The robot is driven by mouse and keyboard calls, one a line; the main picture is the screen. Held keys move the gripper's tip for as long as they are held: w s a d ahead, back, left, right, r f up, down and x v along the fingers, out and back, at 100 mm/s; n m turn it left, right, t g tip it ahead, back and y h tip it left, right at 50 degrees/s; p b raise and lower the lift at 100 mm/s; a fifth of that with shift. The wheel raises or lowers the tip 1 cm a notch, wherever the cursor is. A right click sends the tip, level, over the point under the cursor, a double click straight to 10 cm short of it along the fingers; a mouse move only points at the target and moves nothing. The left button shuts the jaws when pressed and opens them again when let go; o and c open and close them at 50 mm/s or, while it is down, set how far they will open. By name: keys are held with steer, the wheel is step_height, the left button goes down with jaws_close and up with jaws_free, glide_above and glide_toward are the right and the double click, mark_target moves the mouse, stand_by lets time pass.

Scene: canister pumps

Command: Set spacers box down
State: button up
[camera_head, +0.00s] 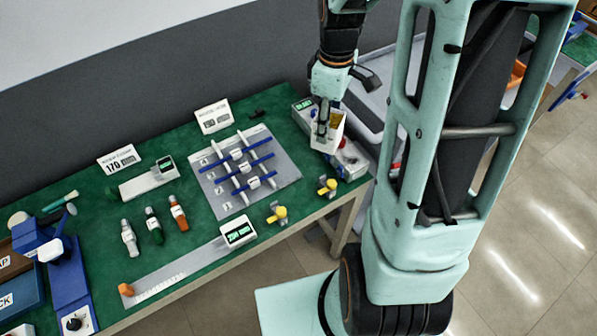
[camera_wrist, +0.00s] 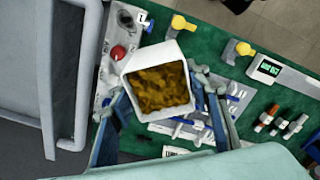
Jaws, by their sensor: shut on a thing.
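The spacers box (camera_head: 332,141) is a small white open-topped box. In the wrist view the box (camera_wrist: 126,79) is tilted in the picture and filled with brownish-yellow pieces. My gripper (camera_head: 324,122) is shut on it at the right end of the green table (camera_head: 274,98). In the wrist view the fingers of my gripper (camera_wrist: 165,112) stand on either side of the box. The box appears over or beside a grey unit with a red button (camera_wrist: 118,52). I cannot tell whether its underside touches anything.
A grey panel with blue bars (camera_head: 222,205) lies left of the box. Two yellow-knobbed valves (camera_head: 278,212) sit near the front edge. A grey cart or tray (camera_head: 372,98) stands beyond the table's right end. Bare green surface shows behind the panel.

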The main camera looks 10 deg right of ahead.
steer(key=s+d+f+n+b, duration=0.2)
steer(key=s+d+n+b, duration=0.25)
steer(key=n, duration=0.65)
steer(key=w+a+f, duration=0.1)
steer(key=a, duration=0.1)
steer(key=w+a+f, duration=0.1)
steer(key=w+a, duration=0.1)
steer(key=w+a+f, duration=0.2)
steer(key=shift+w, duration=0.2)
steer(key=shift+w+a+f, duration=0.6)
steer(key=shift+a+f, duration=0.1)
steer(key=shift+f, duration=0.8)
steer(key=shift+w+a+f, duration=0.6)
steer(key=shift+a+f, duration=0.15)
steer(key=shift+f, duration=0.8)
steer(key=shift+w+a+f, duration=0.6)
steer(key=shift+a+f, duration=0.1)
steer(key=shift+f, duration=0.8)
steer(key=shift+f+b, duration=0.1)
steer(key=shift+b, duration=0.2)
